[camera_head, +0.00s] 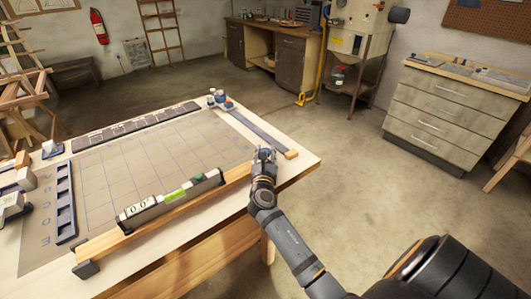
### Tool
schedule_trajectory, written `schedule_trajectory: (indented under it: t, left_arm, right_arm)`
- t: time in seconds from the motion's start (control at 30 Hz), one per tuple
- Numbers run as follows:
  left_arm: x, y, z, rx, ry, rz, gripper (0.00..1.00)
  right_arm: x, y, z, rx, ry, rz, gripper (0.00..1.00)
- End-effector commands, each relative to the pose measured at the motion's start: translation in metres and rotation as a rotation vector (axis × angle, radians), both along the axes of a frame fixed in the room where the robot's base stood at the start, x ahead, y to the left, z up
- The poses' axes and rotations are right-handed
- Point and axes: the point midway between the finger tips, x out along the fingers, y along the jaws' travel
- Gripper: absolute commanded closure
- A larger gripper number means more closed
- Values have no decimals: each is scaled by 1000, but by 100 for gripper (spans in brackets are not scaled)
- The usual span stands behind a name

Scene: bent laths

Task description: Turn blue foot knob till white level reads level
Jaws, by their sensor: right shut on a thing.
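The white level (153,203) rests along a wooden lath (105,240) near the front of the table. Its small display seems to show zeros, but the digits are too small to be sure. A yellow-green vial (176,194) shows on its face; I cannot make out the bubble. My right gripper (264,154) is at the lath's far right end, shut on the blue foot knob (266,150), which is mostly hidden by the fingers. A dark foot (86,269) sits under the lath's near left end. My left gripper is not in view.
The table (293,176) carries a gridded mat (110,170), a dark slotted strip (65,205) at left and a ruler-like bar (258,131) behind my right gripper. Small bottles (216,96) stand at the back corner. Open floor lies right of the table.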

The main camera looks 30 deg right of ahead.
Motion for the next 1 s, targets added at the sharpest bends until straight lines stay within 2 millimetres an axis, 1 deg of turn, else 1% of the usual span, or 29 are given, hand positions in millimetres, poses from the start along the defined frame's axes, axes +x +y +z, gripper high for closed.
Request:
schedule_trajectory:
  t: [0.13,0.17,0.3,0.57,0.67,0.9,1.0]
  left_arm:
    - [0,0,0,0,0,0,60]
    - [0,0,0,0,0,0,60]
    - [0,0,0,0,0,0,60]
    - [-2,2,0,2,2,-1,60]
    - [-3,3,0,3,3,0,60]
    - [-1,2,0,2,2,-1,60]
    - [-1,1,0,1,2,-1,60]
  right_arm:
    - [0,0,-2,4,3,0,98]
    - [0,0,-2,4,3,0,62]
    - [0,0,-2,3,2,0,43]
    - [0,0,-1,1,2,1,43]
    - [-5,4,-1,2,1,2,43]
    - [-42,30,-2,7,2,0,43]
    - [-53,39,-2,6,2,1,43]
